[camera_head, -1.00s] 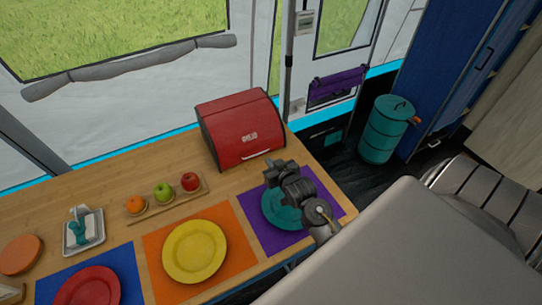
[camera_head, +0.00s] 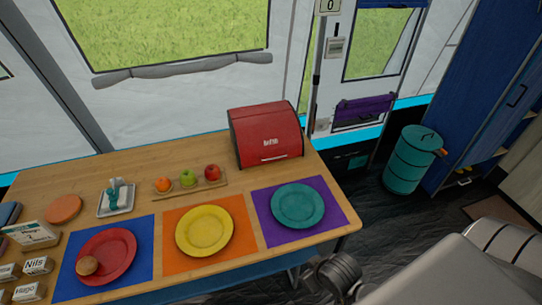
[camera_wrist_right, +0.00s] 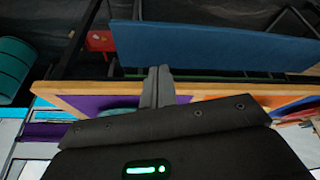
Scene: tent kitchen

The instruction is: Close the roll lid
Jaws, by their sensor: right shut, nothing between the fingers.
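The red bread box (camera_head: 267,130) stands at the back right of the wooden table in the head view. Its curved red roll lid (camera_head: 268,141) covers the front, with the light handle (camera_head: 273,157) low near the base; the lid looks down. My right arm shows at the bottom of the head view, below the table's front right corner and away from the box. My right gripper's fingers (camera_wrist_right: 157,87) show in the right wrist view, together and empty, near the wooden table edge. My left gripper is not in view.
The wooden table (camera_head: 150,165) holds a fruit tray (camera_head: 201,185), a yellow plate (camera_head: 204,231), a teal plate (camera_head: 297,205) and a red plate (camera_head: 108,256) on coloured mats. A teal barrel (camera_head: 410,160) stands on the floor at right.

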